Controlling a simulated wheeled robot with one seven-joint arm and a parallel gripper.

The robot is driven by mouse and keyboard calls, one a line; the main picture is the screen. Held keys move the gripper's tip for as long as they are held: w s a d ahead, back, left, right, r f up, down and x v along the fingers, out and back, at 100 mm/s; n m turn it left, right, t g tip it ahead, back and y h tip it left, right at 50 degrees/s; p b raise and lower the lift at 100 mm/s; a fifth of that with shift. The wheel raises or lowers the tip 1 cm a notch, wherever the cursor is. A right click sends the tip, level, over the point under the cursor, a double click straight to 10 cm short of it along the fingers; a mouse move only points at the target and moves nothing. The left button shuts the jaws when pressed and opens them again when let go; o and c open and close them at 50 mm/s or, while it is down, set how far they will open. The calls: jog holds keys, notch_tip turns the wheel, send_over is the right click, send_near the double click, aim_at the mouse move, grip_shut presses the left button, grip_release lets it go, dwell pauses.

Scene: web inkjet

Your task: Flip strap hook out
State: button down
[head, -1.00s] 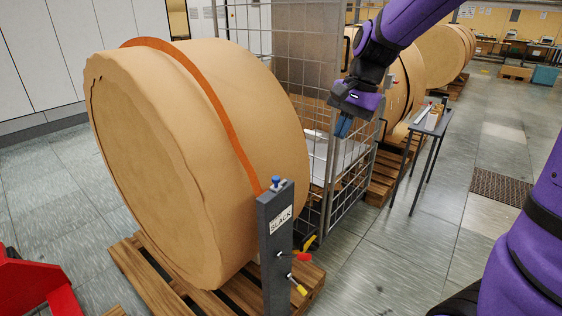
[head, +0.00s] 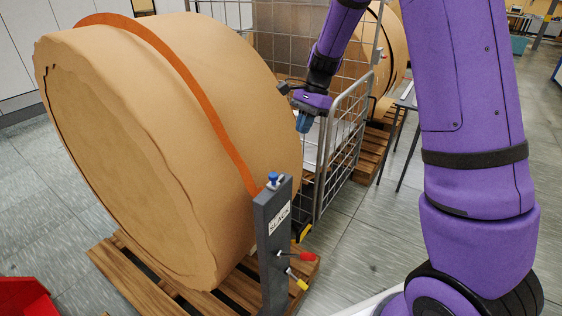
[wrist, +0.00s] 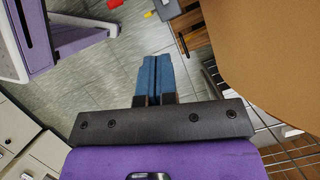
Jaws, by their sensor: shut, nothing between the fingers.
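An orange strap (head: 190,75) runs over the big brown paper roll (head: 235,90) and down to a grey post (head: 272,240) at the pallet's front. I cannot make out the strap hook. My gripper (head: 303,122) hangs right of the roll, above and behind the post, touching neither. Its blue fingers are together and empty, as the wrist view (wrist: 153,65) shows.
A wire cage trolley (head: 345,125) stands close behind and right of my gripper. A wooden pallet (head: 150,290) lies under the roll. A red object (head: 25,298) is at the lower left. More rolls and a small table stand behind. Grey floor (head: 360,220) is free right of the post.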

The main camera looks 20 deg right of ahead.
send_near(277, 182)
jog(key=d+f, duration=0.1)
jog(key=w+d+f, duration=0.1)
jog(key=f, duration=0.1)
jog(key=shift+d+f, duration=0.15)
jog(key=shift+d, duration=0.05)
jog(key=a, duration=0.2)
jog(key=s+a, duration=0.1)
jog(key=shift+f, duration=0.3)
jog(key=shift+s+a, duration=0.2)
jog(key=shift+a, duration=0.25)
jog(key=s+a, duration=0.1)
jog(key=a, duration=0.1)
jog(key=s+a, duration=0.2)
jog(key=shift+s+a, duration=0.2)
jog(key=shift+a, duration=0.1)
